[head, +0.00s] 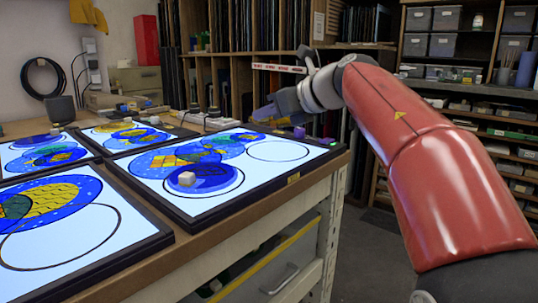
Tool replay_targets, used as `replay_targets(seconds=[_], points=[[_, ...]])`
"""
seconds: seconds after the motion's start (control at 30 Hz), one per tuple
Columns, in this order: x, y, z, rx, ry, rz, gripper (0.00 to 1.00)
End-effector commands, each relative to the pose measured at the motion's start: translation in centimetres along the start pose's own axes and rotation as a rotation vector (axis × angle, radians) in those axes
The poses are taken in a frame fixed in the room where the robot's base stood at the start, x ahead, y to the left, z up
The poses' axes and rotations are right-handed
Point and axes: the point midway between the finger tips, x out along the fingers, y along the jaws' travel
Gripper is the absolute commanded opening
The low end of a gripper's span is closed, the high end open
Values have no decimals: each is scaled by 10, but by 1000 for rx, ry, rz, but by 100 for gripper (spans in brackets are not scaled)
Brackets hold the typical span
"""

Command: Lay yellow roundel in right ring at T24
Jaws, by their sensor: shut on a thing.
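My gripper (268,113) is above the back right part of the nearest right-hand light panel (262,188). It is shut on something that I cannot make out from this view. An empty black ring (278,151) is drawn at the right of that panel, below and in front of my gripper. A blue roundel (215,183) with a pale cube on it lies at the panel's front left. Blue, green and yellow glass (170,160) overlaps behind it.
Another panel at the front left has a yellow and blue roundel (62,203) and an empty ring (60,237). More panels lie behind. Shelves (510,130) stand at the right.

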Motion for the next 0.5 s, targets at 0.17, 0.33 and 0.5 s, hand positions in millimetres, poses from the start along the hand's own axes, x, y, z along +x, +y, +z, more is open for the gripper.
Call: replay_targets(seconds=[0.17,0.33,0.5], points=[[10,0,-25,1,-1,0,0],[14,0,-35,1,-1,-1,0],[24,0,-58,1,0,1,0]])
